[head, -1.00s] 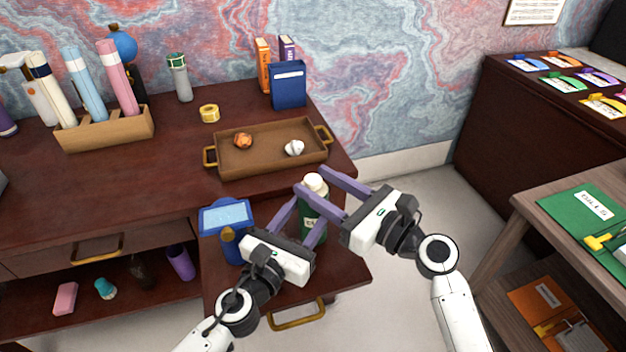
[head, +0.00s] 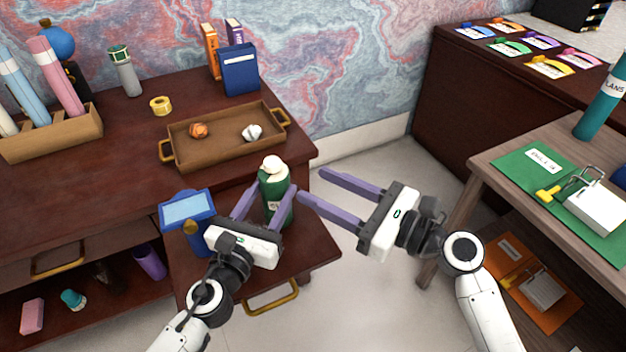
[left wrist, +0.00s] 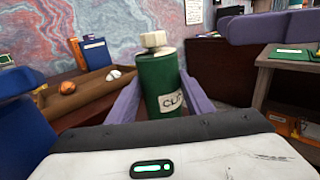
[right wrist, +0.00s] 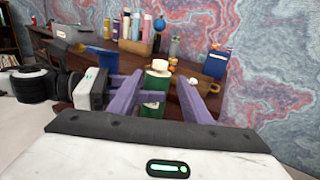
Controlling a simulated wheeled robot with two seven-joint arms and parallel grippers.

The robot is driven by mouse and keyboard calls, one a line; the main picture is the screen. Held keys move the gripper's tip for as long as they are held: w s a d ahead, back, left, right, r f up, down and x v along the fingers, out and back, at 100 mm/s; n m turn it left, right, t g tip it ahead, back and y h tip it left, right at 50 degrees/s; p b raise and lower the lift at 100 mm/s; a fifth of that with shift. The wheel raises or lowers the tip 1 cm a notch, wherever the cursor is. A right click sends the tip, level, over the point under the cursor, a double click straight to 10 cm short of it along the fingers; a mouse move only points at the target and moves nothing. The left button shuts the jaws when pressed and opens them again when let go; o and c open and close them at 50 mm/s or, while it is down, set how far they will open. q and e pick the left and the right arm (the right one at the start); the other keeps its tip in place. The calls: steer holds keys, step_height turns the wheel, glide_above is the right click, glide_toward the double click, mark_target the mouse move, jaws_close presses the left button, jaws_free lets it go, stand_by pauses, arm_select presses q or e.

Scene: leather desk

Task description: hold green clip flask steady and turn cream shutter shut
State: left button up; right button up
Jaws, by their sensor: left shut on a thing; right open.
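The green clip flask (head: 275,198) stands upright on the lower desk section, its label partly readable in the left wrist view (left wrist: 159,80). Its cream shutter (head: 273,164) sits on top and also shows in the left wrist view (left wrist: 154,39); whether it is turned shut I cannot tell. My left gripper (head: 268,192) is shut on the flask's body, one purple finger on each side. My right gripper (head: 312,187) is open and empty, to the right of the flask and apart from it. In the right wrist view the flask (right wrist: 155,88) appears beyond the right fingers.
A blue container (head: 187,207) stands just left of the flask. A brown tray (head: 225,152) with two small crumpled lumps lies behind. A wooden shelf unit with a green folder (head: 540,180) stands at right. Open floor lies between desk and shelf.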

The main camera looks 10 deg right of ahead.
mark_target(279, 165)
steer(key=w+a+n, duration=0.1)
steer(key=n, duration=1.1)
steer(key=w+a+n, duration=0.1)
steer(key=n, duration=1.1)
steer(key=w+a+n, duration=0.1)
steer(key=n, duration=1)
steer(key=shift+r+n, duration=0.3)
steer(key=shift+n, duration=0.1)
steer(key=x, duration=1.1)
steer(key=shift+a, duration=0.2)
